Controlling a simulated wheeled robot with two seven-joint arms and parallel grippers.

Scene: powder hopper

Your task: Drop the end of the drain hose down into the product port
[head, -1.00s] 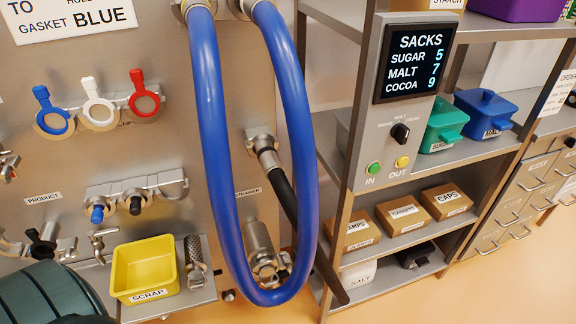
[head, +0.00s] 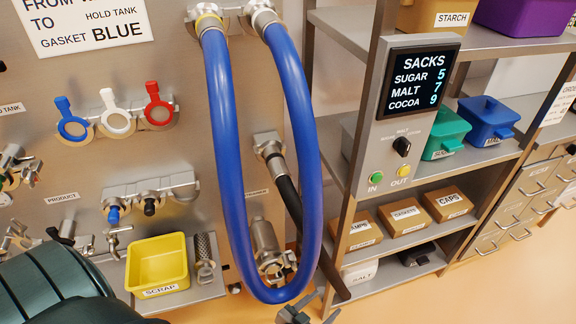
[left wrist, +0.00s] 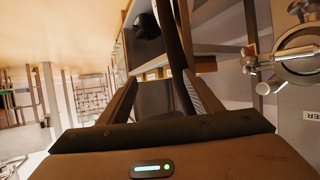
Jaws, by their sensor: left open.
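The black drain hose (head: 288,197) hangs from a steel fitting on the panel, passes behind the blue hose loop and ends low by the shelf post. In the left wrist view the dark hose (left wrist: 181,55) runs down between my fingers, nearer the right one. My left gripper (head: 303,304) is at the bottom of the head view, below the blue loop and near the hose's lower end. It is open; the left wrist view shows its fingers (left wrist: 160,92) apart. Under the PRODUCT label (head: 62,197) is a black-handled fitting (head: 64,234); the port opening cannot be made out. My right gripper is not in view.
The blue hose (head: 222,130) loops in front of the drain hose. A yellow scrap bin (head: 158,264) sits on a small ledge left of it. The shelf unit (head: 352,160) stands close on the right. A round steel clamp fitting (left wrist: 300,48) shows in the left wrist view.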

